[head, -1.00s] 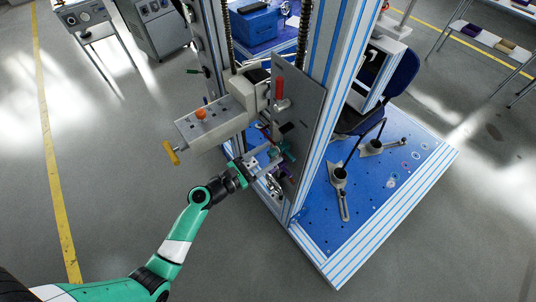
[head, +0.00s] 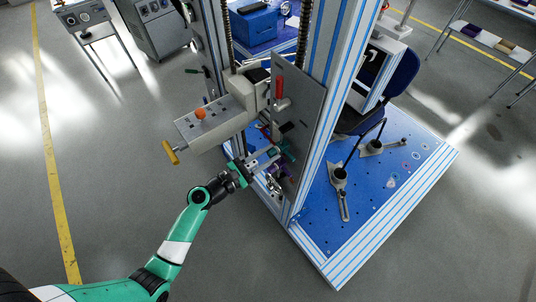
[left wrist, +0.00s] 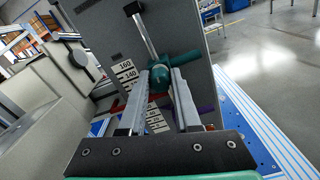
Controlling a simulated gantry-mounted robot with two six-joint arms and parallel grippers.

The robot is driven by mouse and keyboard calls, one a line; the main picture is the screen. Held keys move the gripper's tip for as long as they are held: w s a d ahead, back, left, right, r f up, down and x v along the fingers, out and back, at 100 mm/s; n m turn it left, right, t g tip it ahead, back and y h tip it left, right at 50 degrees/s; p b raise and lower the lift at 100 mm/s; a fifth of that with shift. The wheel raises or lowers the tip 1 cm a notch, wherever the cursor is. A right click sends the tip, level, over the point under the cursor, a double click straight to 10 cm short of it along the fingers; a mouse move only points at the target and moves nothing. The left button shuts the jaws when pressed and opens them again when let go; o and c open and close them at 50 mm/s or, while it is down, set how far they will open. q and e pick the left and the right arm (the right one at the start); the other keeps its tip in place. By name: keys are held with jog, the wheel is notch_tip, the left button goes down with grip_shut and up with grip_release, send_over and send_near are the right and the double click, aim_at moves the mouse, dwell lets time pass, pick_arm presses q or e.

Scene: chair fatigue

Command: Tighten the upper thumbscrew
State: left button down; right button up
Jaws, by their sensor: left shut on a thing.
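The upper thumbscrew, a teal knob (left wrist: 159,79), sits on the grey upright plate (left wrist: 108,30) in the left wrist view. In the head view its teal part (head: 287,149) shows at the plate's lower left side. My left gripper (head: 273,156) reaches it from the left. In the left wrist view the two fingers of my left gripper (left wrist: 161,76) lie on either side of the knob and are shut on it. A purple part (left wrist: 206,108) shows below and to the right of the knob, partly behind a finger. My right gripper is in neither view.
A scale with printed numbers (left wrist: 125,70) is beside the knob. A control box (head: 215,119) with an orange button and a yellow handle juts out above my left arm. A red handle (head: 279,88) is higher up. Blue-white frame posts (head: 325,120) stand close to the right.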

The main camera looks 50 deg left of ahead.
pick_arm(q)
jog(key=m+b, duration=0.2)
jog(key=m, duration=0.4)
jog(key=shift+f, duration=0.1)
jog(key=m+b, duration=0.2)
jog(key=m, duration=0.3)
jog(key=shift+m+b, duration=3.15)
jog(key=shift+m, duration=2.75)
jog(key=c, duration=0.6)
grip_release()
